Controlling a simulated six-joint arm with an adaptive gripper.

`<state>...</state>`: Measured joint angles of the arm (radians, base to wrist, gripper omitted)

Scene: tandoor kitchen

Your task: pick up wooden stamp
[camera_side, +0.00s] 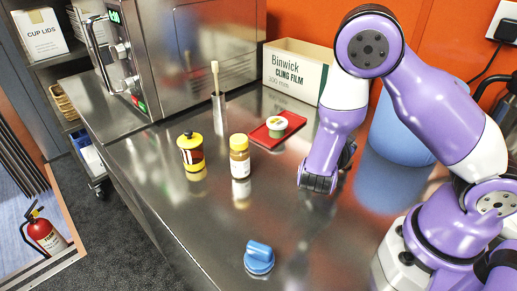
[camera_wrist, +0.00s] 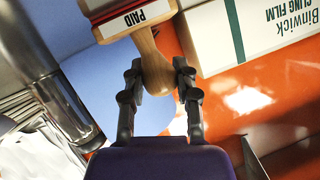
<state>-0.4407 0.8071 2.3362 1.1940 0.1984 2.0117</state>
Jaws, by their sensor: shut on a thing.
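The wooden stamp (camera_wrist: 148,45) fills the upper middle of the wrist view. It has a pale wooden handle with a rounded end and a wide block with a white "PAID" label. My gripper (camera_wrist: 158,76) has its two dark fingers on either side of the handle near its rounded end, shut on it. In the side view my gripper (camera_side: 347,156) is partly hidden behind my purple wrist, in front of the blue bin. I cannot make out the stamp in that view.
A Binwick cling film box (camera_side: 296,72) and a large blue bin (camera_side: 402,130) stand at the back. A red tray (camera_side: 264,138) with a small tub (camera_side: 277,124), two jars (camera_side: 239,160) and a steel cup (camera_side: 218,112) are left of my arm. A blue object (camera_side: 259,257) lies in front.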

